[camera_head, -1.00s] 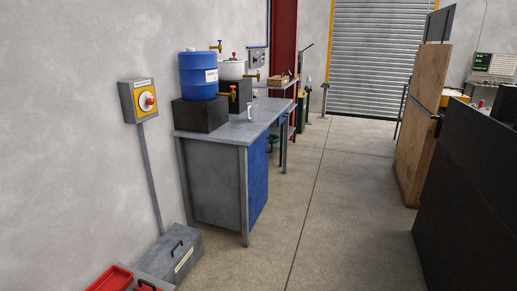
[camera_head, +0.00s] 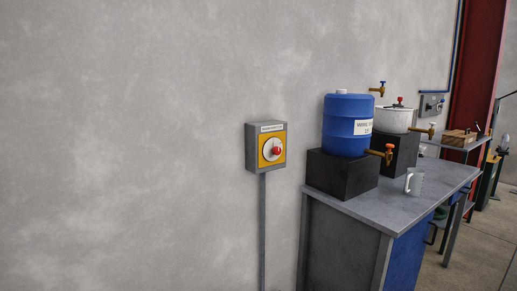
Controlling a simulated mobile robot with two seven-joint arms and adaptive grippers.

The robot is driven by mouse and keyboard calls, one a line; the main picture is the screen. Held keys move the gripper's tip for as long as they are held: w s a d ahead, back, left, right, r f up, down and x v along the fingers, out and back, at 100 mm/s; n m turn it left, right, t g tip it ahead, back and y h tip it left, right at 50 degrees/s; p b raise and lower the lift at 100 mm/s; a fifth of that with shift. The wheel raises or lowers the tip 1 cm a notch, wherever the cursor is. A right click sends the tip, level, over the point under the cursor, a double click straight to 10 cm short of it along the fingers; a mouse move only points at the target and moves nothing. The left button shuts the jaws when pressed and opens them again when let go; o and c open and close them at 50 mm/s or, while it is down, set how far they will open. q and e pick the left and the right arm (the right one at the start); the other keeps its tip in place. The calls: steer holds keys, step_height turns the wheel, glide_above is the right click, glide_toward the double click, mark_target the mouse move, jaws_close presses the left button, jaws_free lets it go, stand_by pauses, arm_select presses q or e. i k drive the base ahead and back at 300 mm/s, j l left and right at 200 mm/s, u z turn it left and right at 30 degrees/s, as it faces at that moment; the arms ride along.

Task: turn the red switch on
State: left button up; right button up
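The red switch (camera_head: 277,150) is a red knob on a pale round dial, set on a yellow plate on the front of a grey box (camera_head: 251,150). The box is fixed to the wall near the middle of the head view, with a grey conduit (camera_head: 262,230) running down from it. A label above the dial is too small to read. Neither of my grippers shows in this view, and nothing covers the switch.
A small grey wall box (camera_head: 432,105) hangs behind. The wall left of the switch is bare.

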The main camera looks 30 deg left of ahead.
mark_target(276, 150)
steer(key=i+l+u, duration=0.1)
steer(key=i+u, duration=0.25)
steer(key=i+l+u, duration=0.1)
steer(key=u, duration=0.25)
steer(key=i+l+u, duration=0.2)
steer(key=u, duration=0.2)
steer(key=l, duration=0.1)
